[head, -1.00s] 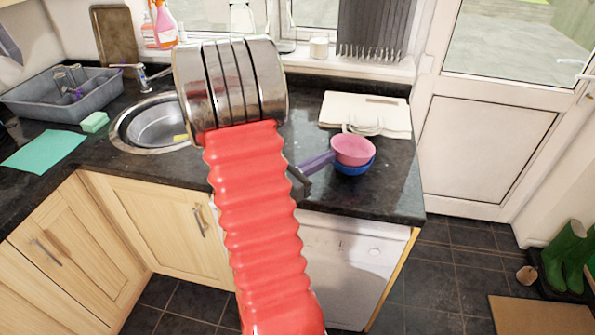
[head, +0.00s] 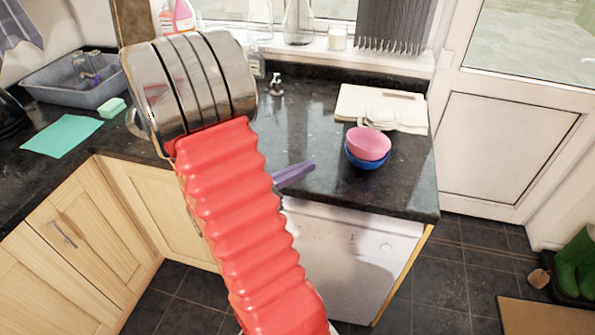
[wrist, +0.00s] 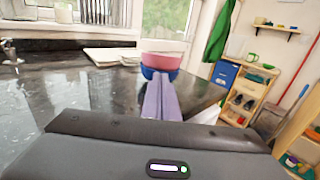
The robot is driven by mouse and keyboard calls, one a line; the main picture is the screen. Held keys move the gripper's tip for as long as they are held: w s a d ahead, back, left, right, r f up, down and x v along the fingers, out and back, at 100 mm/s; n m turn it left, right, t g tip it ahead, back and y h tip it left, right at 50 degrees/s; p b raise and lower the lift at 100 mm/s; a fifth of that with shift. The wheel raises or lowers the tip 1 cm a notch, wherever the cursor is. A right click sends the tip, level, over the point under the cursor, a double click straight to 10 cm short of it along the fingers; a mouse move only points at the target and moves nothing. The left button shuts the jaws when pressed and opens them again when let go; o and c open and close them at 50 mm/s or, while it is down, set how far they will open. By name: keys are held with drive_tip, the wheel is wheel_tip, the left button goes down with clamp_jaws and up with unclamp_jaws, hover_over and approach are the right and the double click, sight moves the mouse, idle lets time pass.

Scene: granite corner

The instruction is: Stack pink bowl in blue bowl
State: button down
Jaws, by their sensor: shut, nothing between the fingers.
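The pink bowl (head: 368,143) sits in the blue bowl (head: 367,162) on the dark counter near its right end. In the wrist view the pink bowl (wrist: 165,53) also shows on top of the blue bowl (wrist: 158,72), straight ahead of my fingers. My gripper (head: 308,165) is shut and empty. Its purple fingers point toward the bowls, with a gap of bare counter between the tips and the bowls in the head view. In the wrist view the fingers cover part of the blue bowl's lower side.
A white board (head: 380,108) with pale handled items on it lies behind the bowls. A grey basin (head: 75,80), a green sponge (head: 112,108) and a teal cloth (head: 61,136) are at left. The counter's front edge is close to the bowls.

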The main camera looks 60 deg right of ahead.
drive_tip(key=shift+v, duration=0.8)
drive_tip(key=shift+f, duration=0.1)
drive_tip(key=s+a+f+m+g+y, duration=0.1)
drive_tip(key=s+a+f+m+y, duration=0.4)
drive_tip(key=a+f+m+y, duration=0.15)
drive_tip(key=w+a+m+t+y, duration=0.3)
drive_tip(key=a+m+y, duration=0.1)
drive_tip(key=a, duration=0.5)
drive_tip(key=w+a+r+m+t+y, duration=0.4)
drive_tip(key=w+a+t, duration=0.4)
drive_tip(key=a, duration=0.6)
drive_tip(key=w+a+r+n+t+y, duration=0.1)
drive_tip(key=a+r+n+t, duration=0.1)
drive_tip(key=a+r+t, duration=0.2)
drive_tip(key=a+r, duration=0.3)
drive_tip(key=r, duration=0.4)
drive_tip(key=shift+w+a, duration=0.3)
drive_tip(key=shift+a, duration=0.1)
